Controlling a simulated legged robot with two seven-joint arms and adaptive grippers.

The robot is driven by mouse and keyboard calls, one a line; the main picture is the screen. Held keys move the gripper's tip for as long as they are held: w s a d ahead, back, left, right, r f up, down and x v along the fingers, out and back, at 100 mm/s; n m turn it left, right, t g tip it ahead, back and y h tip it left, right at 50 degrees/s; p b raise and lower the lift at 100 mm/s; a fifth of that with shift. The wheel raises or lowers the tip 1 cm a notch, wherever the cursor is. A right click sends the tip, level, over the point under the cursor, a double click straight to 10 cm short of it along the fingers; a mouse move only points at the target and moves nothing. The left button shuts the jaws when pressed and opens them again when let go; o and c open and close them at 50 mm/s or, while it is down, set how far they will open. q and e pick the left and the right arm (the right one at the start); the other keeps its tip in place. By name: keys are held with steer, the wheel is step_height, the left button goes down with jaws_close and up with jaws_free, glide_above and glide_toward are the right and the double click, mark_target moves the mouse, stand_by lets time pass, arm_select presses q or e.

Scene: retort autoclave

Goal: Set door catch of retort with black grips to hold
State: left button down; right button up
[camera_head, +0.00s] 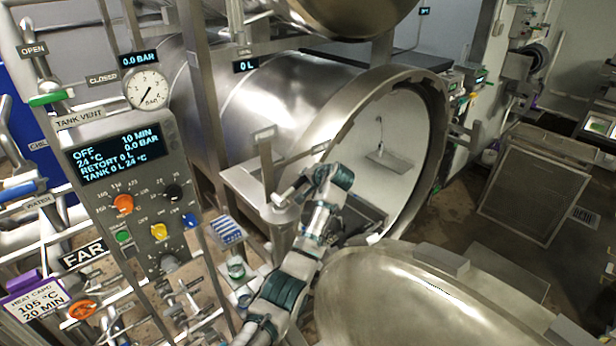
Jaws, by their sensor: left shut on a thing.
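The open retort (290,95) is a large steel cylinder with its round mouth facing right. Its domed door (430,295) hangs open low in front of the mouth. A metal bracket (264,155) with a flat upright plate stands at the near side of the rim; it looks like the door catch. My left arm reaches up from the bottom, and my left gripper (284,196) is shut at this bracket. The small part between its fingers is mostly hidden. I cannot make out black grips or the catch's setting. My right gripper is out of view.
A control panel (130,190) with a display and knobs stands at left, below a pressure gauge (148,89). An upright steel post (200,90) is close left of the bracket. Another rounded vessel (345,15) hangs above. The floor at right is partly clear.

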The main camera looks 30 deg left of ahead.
arm_select(q)
steer(key=shift+a+f, duration=0.1)
steer(key=shift+f, duration=0.25)
steer(key=c, duration=1.1)
jaws_free()
steer(key=shift+o, duration=0.7)
steer(key=shift+w+a+f, duration=0.15)
steer(key=shift+w+a, duration=0.2)
steer(key=shift+s+d+r, duration=0.15)
steer(key=shift+s+r, duration=0.05)
steer(key=shift+s, duration=0.05)
steer(key=v, duration=1.1)
steer(key=shift+w, duration=0.15)
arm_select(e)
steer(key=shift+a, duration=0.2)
